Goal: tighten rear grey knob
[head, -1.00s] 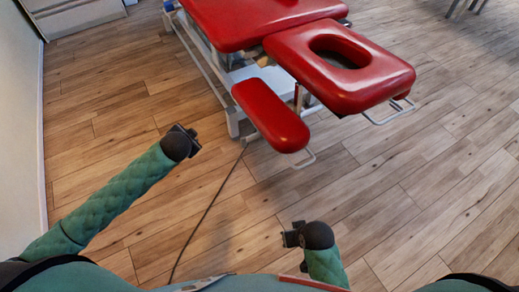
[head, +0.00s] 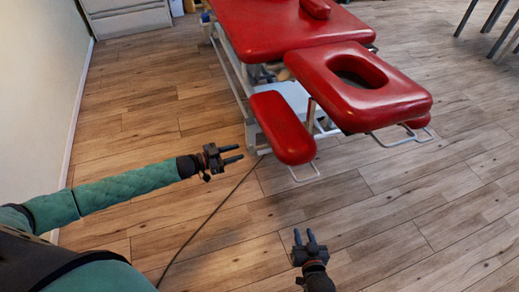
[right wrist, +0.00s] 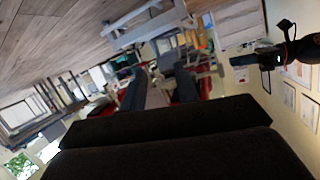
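The red treatment table (head: 265,28) stands ahead on a white metal frame (head: 232,70). Its headrest (head: 360,90) has an oval face hole, and a red armrest pad (head: 282,127) hangs lower beside it. I cannot make out a grey knob in either view. My left gripper (head: 237,153) is left of the armrest pad, its two fingers apart, empty and pointing right. My right gripper (head: 304,237) is below the pad in the picture, fingers apart and empty, pointing up the picture. Neither gripper touches the table. The right wrist view is tilted and blurred.
A dark cable (head: 215,212) runs over the wood floor from the table base. A cabinet (head: 127,16) is at the back left, with a wall along the left. Dark chair or table legs (head: 490,18) stand at the upper right.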

